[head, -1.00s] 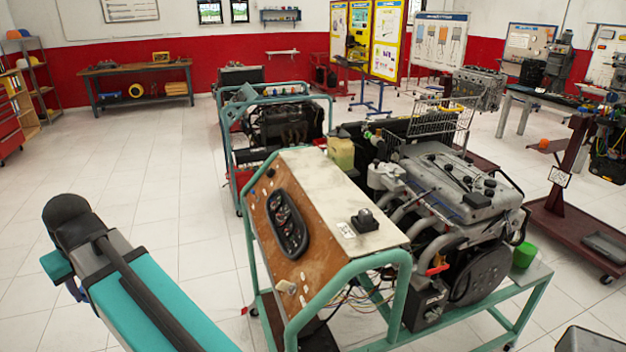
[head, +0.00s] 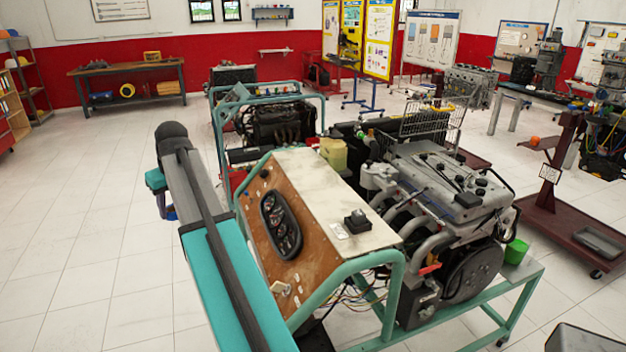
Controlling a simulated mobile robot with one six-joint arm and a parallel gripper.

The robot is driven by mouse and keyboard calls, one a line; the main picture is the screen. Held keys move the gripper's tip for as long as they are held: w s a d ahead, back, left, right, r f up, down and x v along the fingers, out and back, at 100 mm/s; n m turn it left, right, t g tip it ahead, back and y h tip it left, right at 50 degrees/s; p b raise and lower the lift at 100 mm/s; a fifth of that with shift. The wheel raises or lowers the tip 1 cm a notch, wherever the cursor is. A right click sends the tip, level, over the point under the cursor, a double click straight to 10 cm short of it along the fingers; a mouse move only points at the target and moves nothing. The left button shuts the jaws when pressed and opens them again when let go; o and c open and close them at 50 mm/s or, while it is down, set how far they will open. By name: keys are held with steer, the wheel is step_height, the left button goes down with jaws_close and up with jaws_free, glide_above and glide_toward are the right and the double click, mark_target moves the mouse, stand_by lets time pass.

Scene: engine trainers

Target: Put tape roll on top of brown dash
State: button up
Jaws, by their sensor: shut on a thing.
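The brown dash (head: 252,203) is a sloped brown panel with a black gauge cluster, in a teal frame at the picture's middle. Its pale flat top (head: 318,185) carries a small black box (head: 356,221) near the right edge; the rest is bare. My gripper (head: 161,203) shows only as a dark sliver beyond my arm, left of the dash and apart from it. It is shut on a small blue thing (head: 171,213), apparently the tape roll. My arm hides most of both, so the grip's details are hidden.
A grey engine (head: 440,195) on a teal stand adjoins the dash on the right, with a green cup (head: 516,252) beside it. Another engine trainer (head: 275,125) stands behind. A workbench (head: 125,70) is at the back left. The white floor at left is clear.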

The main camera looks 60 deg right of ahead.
steer(key=s+d+r+m, duration=0.1)
steer(key=s+d+r, duration=0.15)
steer(key=d, duration=1.05)
steer(key=s+d+r, duration=0.1)
steer(key=s+d, duration=0.3)
steer(key=d, duration=0.8)
steer(key=s+d+r+p, duration=0.1)
steer(key=s+d, duration=0.6)
steer(key=d, duration=0.3)
steer(key=s+d+r+m, duration=0.1)
steer(key=s+d+r, duration=0.1)
steer(key=s+d, duration=0.5)
steer(key=d, duration=0.3)
steer(key=shift+d+r+h+p, duration=0.15)
steer(key=shift+d+h+p, duration=0.15)
steer(key=shift+h+p, duration=0.1)
steer(key=shift+w, duration=0.1)
steer(key=shift+f+p, duration=1.05)
steer(key=shift+f, duration=2.1)
steer(key=shift+f+p, duration=0.65)
steer(key=shift+f, duration=1.2)
steer(key=shift+f, duration=0.1)
